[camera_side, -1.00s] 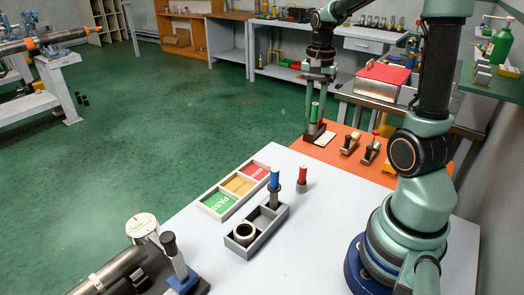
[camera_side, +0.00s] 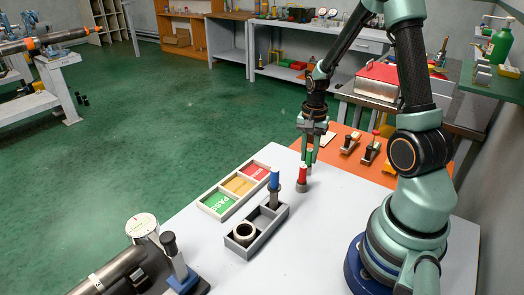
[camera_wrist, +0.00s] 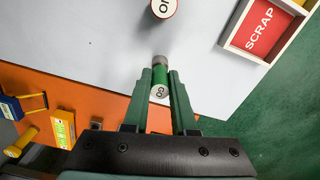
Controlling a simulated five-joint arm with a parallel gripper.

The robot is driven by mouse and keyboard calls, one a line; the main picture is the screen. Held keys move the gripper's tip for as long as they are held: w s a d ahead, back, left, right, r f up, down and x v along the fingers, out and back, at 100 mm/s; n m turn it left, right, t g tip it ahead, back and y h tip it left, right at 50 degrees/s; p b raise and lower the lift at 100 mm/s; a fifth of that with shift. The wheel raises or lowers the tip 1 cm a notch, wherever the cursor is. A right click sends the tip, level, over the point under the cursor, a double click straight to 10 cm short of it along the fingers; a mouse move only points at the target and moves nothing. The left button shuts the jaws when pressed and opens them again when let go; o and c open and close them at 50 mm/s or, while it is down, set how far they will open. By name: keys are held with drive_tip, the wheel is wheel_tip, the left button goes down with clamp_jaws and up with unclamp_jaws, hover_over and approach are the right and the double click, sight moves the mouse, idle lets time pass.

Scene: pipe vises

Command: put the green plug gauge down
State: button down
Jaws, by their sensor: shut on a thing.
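My gripper (camera_side: 309,150) points down with its fingers closed around the green plug gauge (camera_side: 308,157), near the far edge of the white table. In the wrist view the green plug gauge (camera_wrist: 159,76) sits between the two fingertips, its white GO label facing the camera and its grey end over the white tabletop. I cannot tell whether its lower end touches the table. The red plug gauge (camera_side: 302,176) stands upright just in front of it, apart; its labelled top (camera_wrist: 164,8) shows at the top of the wrist view.
A grey tray (camera_side: 248,252) holds a ring and the blue-handled gauge (camera_side: 274,182). A sorting tray (camera_side: 207,210) with green, yellow and red compartments lies left of it. An orange mat (camera_side: 338,155) with small tools lies behind. The tabletop right of the grey tray is clear.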

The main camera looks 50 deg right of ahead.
drive_tip(key=c, duration=0.7)
unclamp_jaws()
drive_tip(key=shift+f, duration=0.1)
wheel_tip(320, 180, up, 12)
drive_tip(key=shift+s+a+r+n+t, duration=0.25)
drive_tip(key=shift+a+r+n+t, duration=0.95)
drive_tip(key=shift+a+n, duration=1.7)
drive_tip(key=shift+s+a+r+n+t, duration=0.25)
drive_tip(key=shift+a+r+n+t, duration=0.4)
drive_tip(key=shift+a+r+n, duration=2.15)
drive_tip(key=shift+s+a+r+n+t, duration=0.3)
drive_tip(key=shift+a+n+t, duration=1.15)
drive_tip(key=shift+a, duration=2.6)
drive_tip(key=shift+n+g, duration=0.45)
drive_tip(key=shift+g, duration=0.05)
